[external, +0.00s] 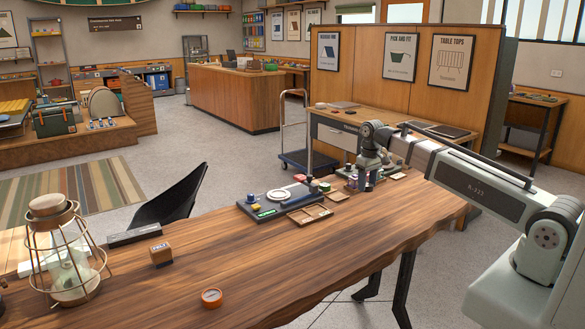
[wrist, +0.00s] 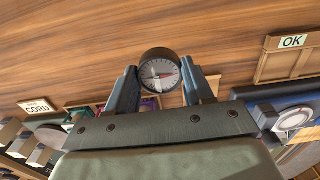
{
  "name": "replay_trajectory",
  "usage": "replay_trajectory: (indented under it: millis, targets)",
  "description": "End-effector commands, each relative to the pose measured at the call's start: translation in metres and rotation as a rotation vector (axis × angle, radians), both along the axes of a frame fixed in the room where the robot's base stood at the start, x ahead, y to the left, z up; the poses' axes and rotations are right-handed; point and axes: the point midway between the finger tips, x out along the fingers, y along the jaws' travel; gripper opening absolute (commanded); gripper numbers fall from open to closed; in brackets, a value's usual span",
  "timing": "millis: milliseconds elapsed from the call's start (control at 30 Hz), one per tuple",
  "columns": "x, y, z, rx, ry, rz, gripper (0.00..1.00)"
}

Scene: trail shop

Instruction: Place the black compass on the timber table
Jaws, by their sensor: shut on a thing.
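The black compass (wrist: 159,70) has a round black case and a pale dial with a red needle. It sits between the two fingers of my gripper (wrist: 159,84) in the wrist view, and the jaws are shut on it. In the external view my gripper (external: 366,182) is at the far right part of the timber table (external: 300,262), by a group of small items. The compass cannot be made out there. Wood grain of the table (wrist: 90,50) lies behind the compass in the wrist view; the gap to it is hard to judge.
A dark tray (external: 272,204) with small items and a wooden tray (external: 310,215) lie left of my gripper. A wire lantern (external: 62,255), a small wooden box (external: 160,254) and an orange round item (external: 211,297) stand on the left half. The table's middle front is clear.

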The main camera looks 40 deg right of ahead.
Motion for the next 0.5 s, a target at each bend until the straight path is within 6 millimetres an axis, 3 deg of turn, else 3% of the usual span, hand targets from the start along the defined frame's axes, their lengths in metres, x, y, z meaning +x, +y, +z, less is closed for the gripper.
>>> replay_trajectory:
  millis: [267,367,500]
  targets:
    - [0.000,-0.001,0.000,0.000,0.000,-0.002,0.22]
    - [0.000,0.009,0.000,0.000,0.000,0.015,0.22]
    - [-0.001,0.039,0.000,0.000,0.000,0.063,0.22]
